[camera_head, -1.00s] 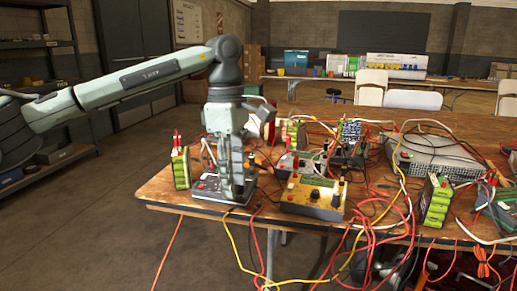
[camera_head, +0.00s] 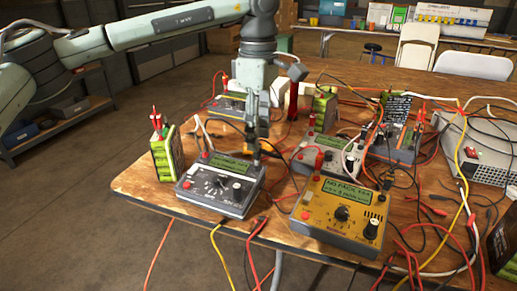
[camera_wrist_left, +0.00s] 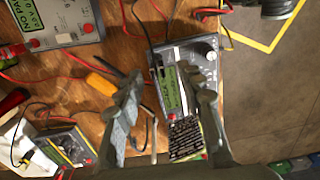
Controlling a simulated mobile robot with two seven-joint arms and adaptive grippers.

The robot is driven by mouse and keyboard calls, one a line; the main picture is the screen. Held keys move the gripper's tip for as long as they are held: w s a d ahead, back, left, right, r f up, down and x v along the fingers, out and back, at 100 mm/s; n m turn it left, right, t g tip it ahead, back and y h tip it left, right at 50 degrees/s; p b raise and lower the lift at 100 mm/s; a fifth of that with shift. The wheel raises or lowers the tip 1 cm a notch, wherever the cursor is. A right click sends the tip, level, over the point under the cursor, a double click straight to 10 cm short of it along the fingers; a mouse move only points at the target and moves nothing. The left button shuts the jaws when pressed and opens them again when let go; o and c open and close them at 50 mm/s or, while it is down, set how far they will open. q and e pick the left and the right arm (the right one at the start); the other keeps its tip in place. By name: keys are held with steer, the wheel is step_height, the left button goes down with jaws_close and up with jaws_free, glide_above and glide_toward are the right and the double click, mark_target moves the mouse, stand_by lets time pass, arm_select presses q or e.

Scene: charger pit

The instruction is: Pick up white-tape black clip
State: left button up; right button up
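My left gripper (camera_head: 256,148) points down at the rear right edge of the grey charger (camera_head: 219,184). In the left wrist view its two fingers (camera_wrist_left: 167,82) are spread, with a gap over the grey charger (camera_wrist_left: 178,88). A small white piece (camera_wrist_left: 174,54) and a dark slim part (camera_wrist_left: 159,72) lie on or over the charger between the fingers. They may be the white-tape black clip, but I cannot tell for sure. Nothing is visibly gripped. My right gripper is not in view.
A yellow charger (camera_head: 340,214) stands front right of the grey one. A green battery pack (camera_head: 167,150) stands at its left. Tangled red, black and yellow leads spread over the right half of the wooden table (camera_head: 140,186). A large grey power unit (camera_head: 478,150) stands at the right.

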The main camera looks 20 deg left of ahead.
mark_target(257, 157)
arm_select(q)
steer(key=f, duration=0.5)
steer(key=shift+w+a+p, duration=0.2)
steer(key=shift+p, duration=0.1)
steer(key=shift+r, duration=0.1)
jaws_close()
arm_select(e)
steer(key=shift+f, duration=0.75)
